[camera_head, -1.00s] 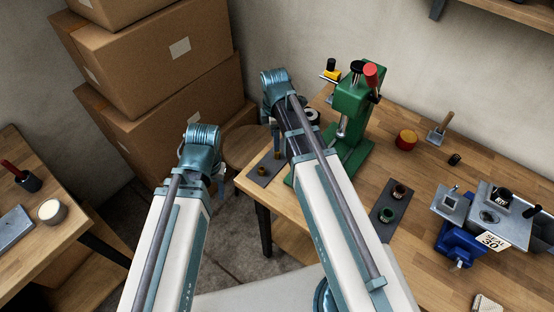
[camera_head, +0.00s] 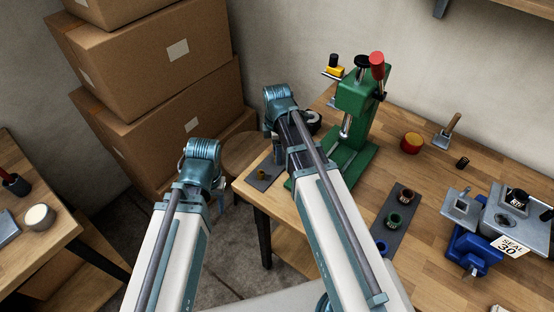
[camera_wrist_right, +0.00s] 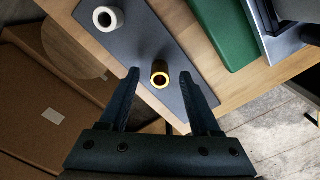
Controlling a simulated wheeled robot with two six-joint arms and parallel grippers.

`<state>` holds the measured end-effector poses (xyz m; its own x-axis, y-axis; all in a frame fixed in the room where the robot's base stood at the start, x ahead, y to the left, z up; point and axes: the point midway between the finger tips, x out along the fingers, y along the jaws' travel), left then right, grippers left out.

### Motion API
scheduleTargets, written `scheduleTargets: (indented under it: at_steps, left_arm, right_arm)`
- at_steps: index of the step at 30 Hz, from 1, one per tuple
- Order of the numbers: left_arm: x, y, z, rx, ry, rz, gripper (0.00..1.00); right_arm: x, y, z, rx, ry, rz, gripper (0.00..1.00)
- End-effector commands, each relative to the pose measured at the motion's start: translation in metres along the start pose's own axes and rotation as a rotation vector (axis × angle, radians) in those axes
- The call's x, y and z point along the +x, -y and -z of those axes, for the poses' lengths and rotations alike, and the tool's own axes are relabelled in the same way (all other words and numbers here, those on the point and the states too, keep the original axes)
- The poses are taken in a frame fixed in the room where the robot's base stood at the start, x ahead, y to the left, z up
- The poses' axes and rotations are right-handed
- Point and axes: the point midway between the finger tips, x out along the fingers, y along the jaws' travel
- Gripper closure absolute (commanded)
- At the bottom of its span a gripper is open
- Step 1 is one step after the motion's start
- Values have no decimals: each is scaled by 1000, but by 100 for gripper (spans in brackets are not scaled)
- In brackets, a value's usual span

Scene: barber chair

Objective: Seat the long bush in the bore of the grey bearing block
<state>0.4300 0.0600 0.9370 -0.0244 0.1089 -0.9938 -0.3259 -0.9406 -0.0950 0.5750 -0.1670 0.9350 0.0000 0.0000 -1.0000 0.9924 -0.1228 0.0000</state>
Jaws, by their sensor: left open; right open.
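In the right wrist view a brass-coloured bush (camera_wrist_right: 160,78) stands on a dark grey mat (camera_wrist_right: 150,35). My right gripper (camera_wrist_right: 160,73) is open, its fingertips on either side of the bush with gaps showing. A pale, wider ring-like bush (camera_wrist_right: 108,18) stands farther up the mat. I cannot tell which bush is longer. In the head view a brass bush (camera_head: 263,174) shows on this mat, beside my right gripper (camera_head: 275,147). My left gripper (camera_head: 221,188) is open, mostly hidden by its wrist, away from the bench. A grey block (camera_head: 502,226) with a dark round hole, apparently the bearing block, sits at the right.
A green press (camera_head: 358,110) stands just right of my right arm. A second mat (camera_head: 410,210) holds red-brown, green and blue rings. A blue vise (camera_head: 468,248), a red tin (camera_head: 411,143) and a "SEAL 30" card (camera_head: 509,247) are farther right. Stacked boxes (camera_head: 150,60) stand left.

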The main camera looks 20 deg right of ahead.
Motion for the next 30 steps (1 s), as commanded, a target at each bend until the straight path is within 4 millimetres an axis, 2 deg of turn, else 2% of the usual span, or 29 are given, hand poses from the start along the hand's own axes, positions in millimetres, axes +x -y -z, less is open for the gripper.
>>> scheduleTargets:
  at_steps: [2, 12, 24, 30]
  left_arm:
    - [-1, 0, 0, 0, 0, 0, 50]
    - [-1, 0, 0, 0, 0, 0, 50]
    - [-1, 0, 0, 0, 0, 0, 50]
    - [-11, 1, -1, 0, 0, 0, 50]
  right_arm:
    - [-1, 0, 0, 0, 0, 0, 38]
    - [-1, 0, 0, 0, 0, 0, 99]
    - [-1, 0, 0, 0, 0, 0, 100]
    - [-12, 1, 5, 0, 0, 0, 100]
